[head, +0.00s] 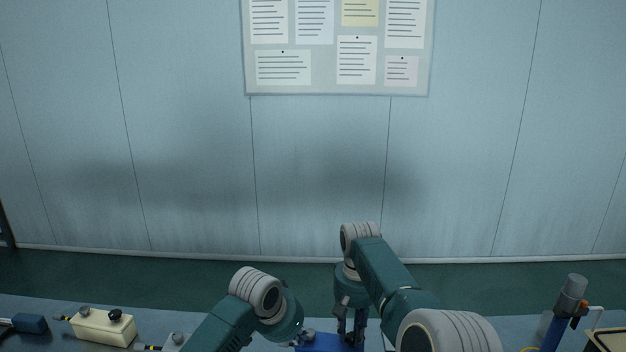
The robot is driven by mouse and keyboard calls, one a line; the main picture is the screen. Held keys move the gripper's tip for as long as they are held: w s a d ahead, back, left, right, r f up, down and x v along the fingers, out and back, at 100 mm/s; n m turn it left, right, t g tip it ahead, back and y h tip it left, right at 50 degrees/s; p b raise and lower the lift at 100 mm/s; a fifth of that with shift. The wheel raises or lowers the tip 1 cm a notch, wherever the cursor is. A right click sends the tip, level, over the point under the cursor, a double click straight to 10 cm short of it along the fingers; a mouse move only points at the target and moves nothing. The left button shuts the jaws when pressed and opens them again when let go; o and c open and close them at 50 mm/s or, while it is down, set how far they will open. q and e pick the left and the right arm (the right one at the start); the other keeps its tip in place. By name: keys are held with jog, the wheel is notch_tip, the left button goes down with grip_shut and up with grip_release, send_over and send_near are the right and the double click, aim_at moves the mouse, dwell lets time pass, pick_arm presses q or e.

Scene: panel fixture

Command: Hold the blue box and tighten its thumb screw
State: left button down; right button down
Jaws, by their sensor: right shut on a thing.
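The blue box (322,343) is at the bottom edge of the head view, partly cut off by it. A small grey knob (308,333) shows at its left end. My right gripper (350,342) points down over the right part of the box. Its dark fingers are shut with a narrow gap, on what appears to be the thumb screw, which they hide. My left gripper (297,341) is at the left end of the box, beside it. Its fingers are hidden behind its own wrist and by the frame edge, so its grip on the box cannot be seen.
A cream box (103,329) with a grey and a black knob stands on the bench (190,317) at left. A dark blue item (30,323) lies further left. A blue and grey upright tool (567,307) stands at right. A poster board (338,91) hangs on the wall.

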pick_arm(q)
jog(key=shift+r, duration=0.15)
jog(key=shift+s+a+r, duration=0.15)
jog(key=shift+r, duration=1.35)
jog(key=shift+s+a+r, duration=0.1)
jog(key=shift+s+r, duration=0.05)
jog(key=shift+r, duration=1.3)
jog(key=shift+d, duration=0.1)
jog(key=shift+s+d+f, duration=0.1)
jog(key=shift+d+f, duration=0.2)
jog(key=shift+f, duration=0.7)
jog(key=shift+s+d+f, duration=0.1)
jog(key=shift+d+f, duration=0.15)
jog(key=shift+f, duration=0.8)
jog(key=shift+s+d+f, duration=0.1)
jog(key=shift+d+f, duration=0.2)
jog(key=shift+f, duration=0.7)
jog(key=shift+w+d, duration=0.1)
jog(key=shift+w, duration=0.35)
